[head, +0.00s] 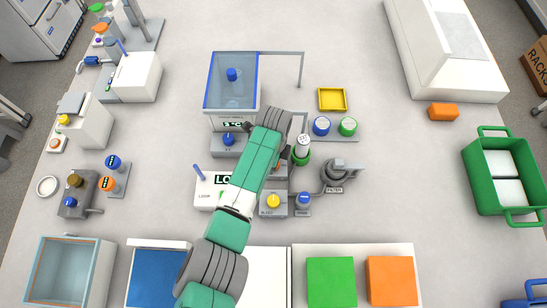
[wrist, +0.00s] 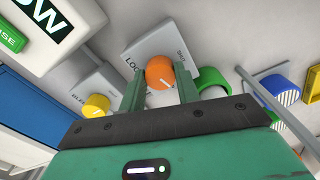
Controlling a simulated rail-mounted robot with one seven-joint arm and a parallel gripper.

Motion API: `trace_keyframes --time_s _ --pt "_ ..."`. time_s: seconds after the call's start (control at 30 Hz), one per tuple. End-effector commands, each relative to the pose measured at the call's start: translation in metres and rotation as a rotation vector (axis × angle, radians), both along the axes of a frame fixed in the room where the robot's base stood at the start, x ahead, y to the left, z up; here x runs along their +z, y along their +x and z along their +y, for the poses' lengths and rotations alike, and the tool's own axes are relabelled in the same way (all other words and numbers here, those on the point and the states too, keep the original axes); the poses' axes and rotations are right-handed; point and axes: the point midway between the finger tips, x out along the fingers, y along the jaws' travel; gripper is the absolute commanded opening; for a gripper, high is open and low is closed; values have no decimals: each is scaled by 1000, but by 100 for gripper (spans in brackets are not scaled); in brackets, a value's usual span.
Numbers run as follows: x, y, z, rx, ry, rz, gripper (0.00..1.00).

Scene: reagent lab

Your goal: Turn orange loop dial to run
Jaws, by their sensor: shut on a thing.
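The orange loop dial (wrist: 158,70) shows in the wrist view on a light panel (wrist: 143,45) lettered LOOP, with a second small word at its right that I cannot read surely. My gripper (wrist: 161,88) has its two green fingers on either side of the dial and is shut on it. A short white line on the dial's face slants toward the right finger's side. Which marked position it stands at cannot be told.
A white box with a LOW display (wrist: 52,20) stands at upper left. In the head view, a blue-edged tank (head: 232,105) stands behind the arm.

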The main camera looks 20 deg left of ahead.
Motion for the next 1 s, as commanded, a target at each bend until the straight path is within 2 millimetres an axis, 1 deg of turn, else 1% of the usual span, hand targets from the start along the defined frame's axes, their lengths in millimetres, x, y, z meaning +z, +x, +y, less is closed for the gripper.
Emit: trace_keyframes --time_s 0.2,0.43,0.67,1.0 --pt "2 1 0 -143 0 -1 9" --pt "3 1 0 -238 0 -1 9" --pt "3 1 0 -278 0 -1 9" --pt "3 1 0 -285 0 -1 9"
